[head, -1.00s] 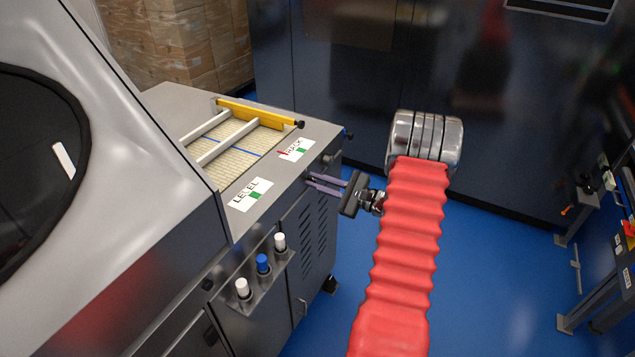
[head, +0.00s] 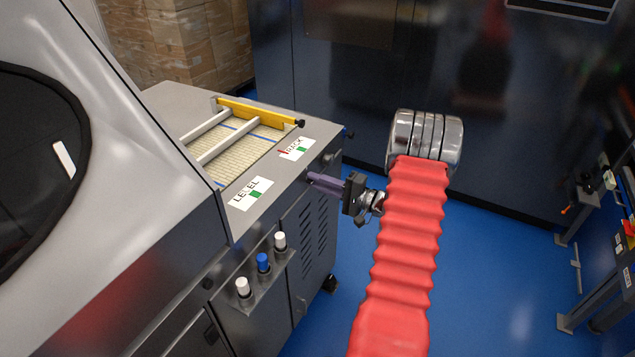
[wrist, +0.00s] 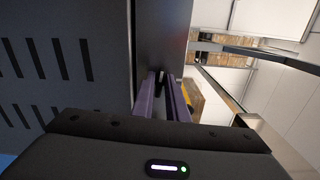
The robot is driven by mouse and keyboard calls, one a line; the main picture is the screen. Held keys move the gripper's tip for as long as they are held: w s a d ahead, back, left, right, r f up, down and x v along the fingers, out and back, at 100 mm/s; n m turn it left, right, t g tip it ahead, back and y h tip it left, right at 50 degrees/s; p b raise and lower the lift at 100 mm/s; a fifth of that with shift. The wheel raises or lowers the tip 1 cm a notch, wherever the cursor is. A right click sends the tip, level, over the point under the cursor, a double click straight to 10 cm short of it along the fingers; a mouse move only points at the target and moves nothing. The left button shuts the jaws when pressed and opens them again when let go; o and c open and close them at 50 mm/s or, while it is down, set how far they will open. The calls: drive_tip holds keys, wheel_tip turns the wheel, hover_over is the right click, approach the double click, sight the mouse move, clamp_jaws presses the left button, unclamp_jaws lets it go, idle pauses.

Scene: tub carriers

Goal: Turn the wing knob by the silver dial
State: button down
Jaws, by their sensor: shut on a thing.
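My gripper (head: 312,177) is at the front face of the grey machine (head: 315,215), just below its top edge. Its two purple fingers point left at the face and nearly overlap in the head view. They are shut on the wing knob, which they almost wholly hide. In the wrist view, a small dark part (wrist: 158,75) shows between the fingertips (wrist: 160,82), against the panel. A small round fitting (head: 328,159), which looks like the silver dial, sits on the same face just right of and above the fingers. Its markings are too small to read.
White cards, one reading LEVEL (head: 250,193), lie on the top. A yellow bar (head: 250,112) and white rails cross a ribbed bed there. Bottles with white and blue caps (head: 263,262) stand in a holder on the front, below left. Blue floor (head: 340,300) is open to the right.

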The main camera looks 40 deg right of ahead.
drive_tip(key=shift+a+f+n, duration=0.2)
drive_tip(key=shift+f+n, duration=0.05)
drive_tip(key=shift+n, duration=0.45)
drive_tip(key=shift+s, duration=0.1)
drive_tip(key=c, duration=2.1)
unclamp_jaws()
drive_tip(key=shift+o, duration=1.4)
drive_tip(key=shift+d+r, duration=0.1)
drive_tip(key=v, duration=1.3)
drive_tip(key=shift+s, duration=0.35)
